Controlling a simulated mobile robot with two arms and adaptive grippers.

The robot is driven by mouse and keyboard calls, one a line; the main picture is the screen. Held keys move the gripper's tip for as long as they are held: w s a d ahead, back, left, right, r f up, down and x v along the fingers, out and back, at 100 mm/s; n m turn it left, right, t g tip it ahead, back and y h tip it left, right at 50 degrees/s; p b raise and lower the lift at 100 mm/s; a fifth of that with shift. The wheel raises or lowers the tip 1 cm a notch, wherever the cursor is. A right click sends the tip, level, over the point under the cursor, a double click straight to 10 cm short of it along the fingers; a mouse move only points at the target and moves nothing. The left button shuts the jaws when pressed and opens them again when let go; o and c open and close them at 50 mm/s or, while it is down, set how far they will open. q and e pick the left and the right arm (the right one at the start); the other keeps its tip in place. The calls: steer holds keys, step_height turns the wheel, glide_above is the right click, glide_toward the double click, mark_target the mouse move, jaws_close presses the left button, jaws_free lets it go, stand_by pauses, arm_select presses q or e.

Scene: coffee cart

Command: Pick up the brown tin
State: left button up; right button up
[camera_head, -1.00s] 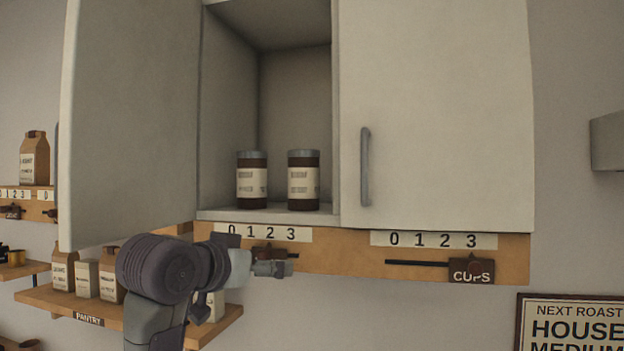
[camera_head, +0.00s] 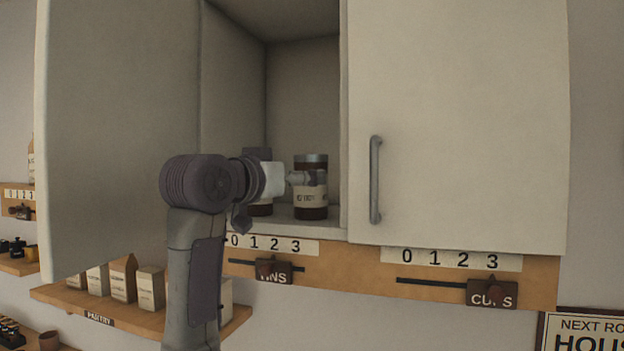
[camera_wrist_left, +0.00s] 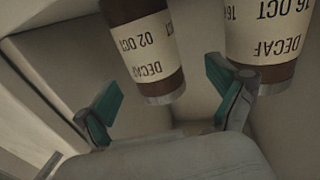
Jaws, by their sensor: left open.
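Two brown tins with grey lids and cream labels stand upright in the open cabinet. The right tin (camera_head: 311,213) shows partly behind my left gripper (camera_head: 304,179); the left tin (camera_head: 262,210) is mostly hidden by it. In the left wrist view the picture is upside down. There one tin (camera_wrist_left: 146,45), labelled DECAF 02 OCT, lies ahead between the green-padded fingers of my open left gripper (camera_wrist_left: 165,98). The other tin (camera_wrist_left: 268,40), labelled DECAF 16 OCT, stands beside it, beyond the right-hand finger. I see no grip on either tin. My right gripper is out of view.
The cabinet's left door (camera_head: 120,130) stands open beside my arm; its right door (camera_head: 460,120) is shut. The cabinet wall is close right of the tins. A wooden rail with TINS (camera_head: 274,273) and CUPS (camera_head: 492,293) sliders runs below.

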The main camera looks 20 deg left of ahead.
arm_select(q)
steer(key=w+p, duration=0.1)
steer(key=w+d+p, duration=0.1)
steer(key=w+r+p, duration=0.1)
steer(key=shift+w+d+p, duration=0.2)
steer(key=shift+d+p, duration=0.05)
steer(key=shift+p, duration=0.15)
steer(key=shift+w+d+f, duration=0.15)
steer(key=shift+w, duration=0.25)
steer(key=shift+w+f, duration=0.2)
steer(key=shift+w, duration=0.05)
steer(key=shift+s, duration=0.1)
steer(key=c, duration=0.7)
steer(key=shift+r, duration=0.1)
steer(key=c, duration=0.8)
